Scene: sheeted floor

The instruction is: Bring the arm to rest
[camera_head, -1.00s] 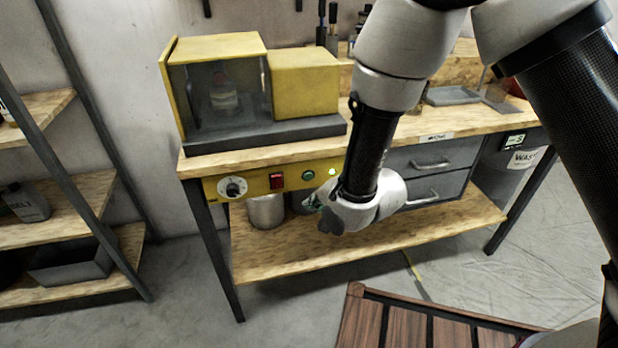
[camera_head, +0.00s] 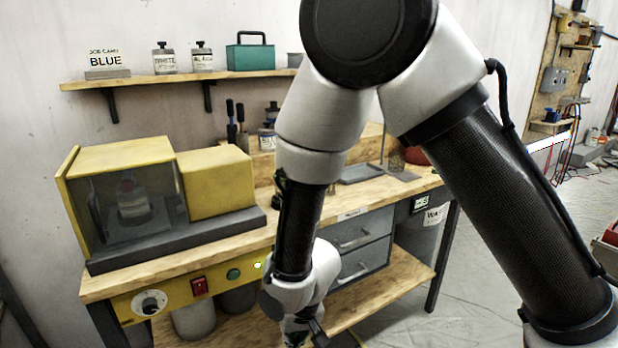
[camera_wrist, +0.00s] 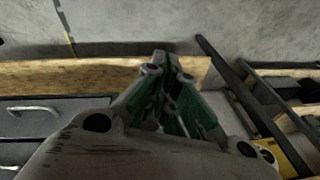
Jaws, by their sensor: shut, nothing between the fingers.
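My arm is folded in front of the workbench in the head view, with its wrist hanging low by the bench's front edge. My gripper (camera_wrist: 165,70) shows in the wrist view with its green-sided fingers together and nothing held. In the head view only the wrist end shows well, and the fingers are cut off at the bottom edge. In the wrist view the fingers lie over the edge of the wooden lower shelf (camera_wrist: 60,75), with grey floor beyond; I cannot tell the gap between them.
The workbench carries a yellow machine with a clear front (camera_head: 215,180). Its front panel has a dial (camera_head: 150,303) and a red switch (camera_head: 199,286). Grey drawers (camera_head: 360,240) sit under the top. A wall shelf (camera_head: 190,76) holds bottles and a green toolbox (camera_head: 250,56). Open floor lies at right.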

